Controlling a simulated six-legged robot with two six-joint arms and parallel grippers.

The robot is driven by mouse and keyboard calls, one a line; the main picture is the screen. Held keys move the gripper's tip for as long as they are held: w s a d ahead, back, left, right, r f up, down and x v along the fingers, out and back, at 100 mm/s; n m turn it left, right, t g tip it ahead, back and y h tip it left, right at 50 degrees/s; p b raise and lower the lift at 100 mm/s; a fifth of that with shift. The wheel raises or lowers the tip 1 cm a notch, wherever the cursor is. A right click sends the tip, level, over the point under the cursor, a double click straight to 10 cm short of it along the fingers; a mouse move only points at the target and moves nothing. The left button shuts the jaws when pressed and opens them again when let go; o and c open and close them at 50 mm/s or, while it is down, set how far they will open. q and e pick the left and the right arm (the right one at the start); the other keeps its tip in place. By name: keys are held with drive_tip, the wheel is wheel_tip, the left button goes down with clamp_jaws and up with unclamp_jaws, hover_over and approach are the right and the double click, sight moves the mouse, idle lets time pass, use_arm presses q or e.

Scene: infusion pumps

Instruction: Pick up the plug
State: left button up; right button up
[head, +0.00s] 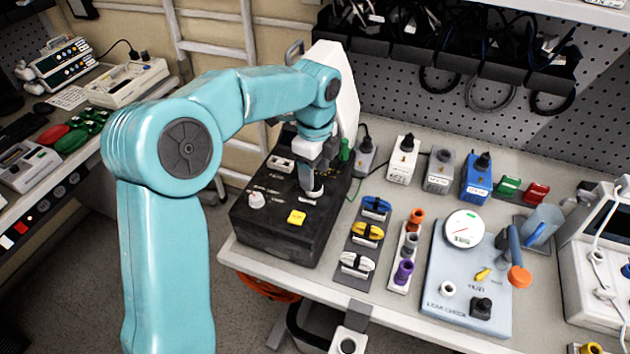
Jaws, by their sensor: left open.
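My left gripper (313,188) points down over the top of a black box (270,215) at the left end of the bench. It is open, and I see nothing held in it. Its fingers hide part of the box top, and I cannot tell whether they touch it. No single plug stands out. Dark plug-like parts stand upright on a grey box (363,165), a white box (400,168), a second grey box (438,178) and a blue box (474,187), all right of the gripper. A green plug-like part (345,151) shows just behind it. My right gripper is not in view.
Right of the black box are a holder with cable bundles (362,236), a strip with coloured sockets (405,259) and a pale blue check unit (452,270). A white device (590,255) stands far right. Cables hang on the pegboard (600,115) behind.

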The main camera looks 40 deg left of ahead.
use_arm(q)
drive_tip(key=shift+s+a+f, duration=0.15)
drive_tip(key=shift+f, duration=0.5)
drive_tip(key=c, duration=1)
clamp_jaws()
